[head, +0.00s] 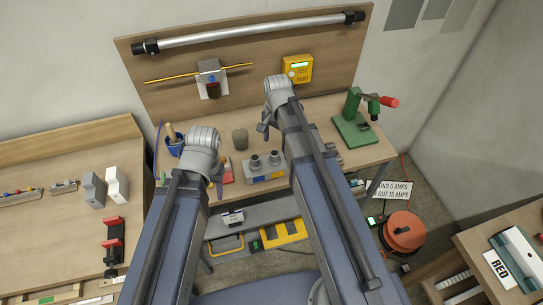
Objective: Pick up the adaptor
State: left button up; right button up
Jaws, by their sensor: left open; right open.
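I cannot tell for sure which thing is the adaptor. A small white block with a dark top (232,217) sits on the grey shelf below the bench, between my arms. A grey-brown rounded piece (240,139) stands on the bench between my grippers. My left gripper (217,180) is at the bench's front edge, left of these pieces; its fingers are small and partly hidden by my wrist. My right gripper (264,127) is over the bench, right of the rounded piece. Both grippers are open, and no held object shows.
A block with two grey cylinders (263,166) sits at the bench front. A green press (355,122) with a red handle stands at the right. A blue pot (175,145) is at the left. A yellow tester (298,69) hangs on the backboard. An orange reel (403,231) lies lower right.

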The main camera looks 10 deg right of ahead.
aim_at(275, 153)
notch_tip(275, 153, down, 3)
jog(key=shift+w+r+b, duration=0.1)
jog(key=shift+r+b, duration=0.05)
jog(key=shift+b, duration=0.95)
notch_tip(275, 153, down, 5)
jog(key=b, duration=0.5)
grip_shut()
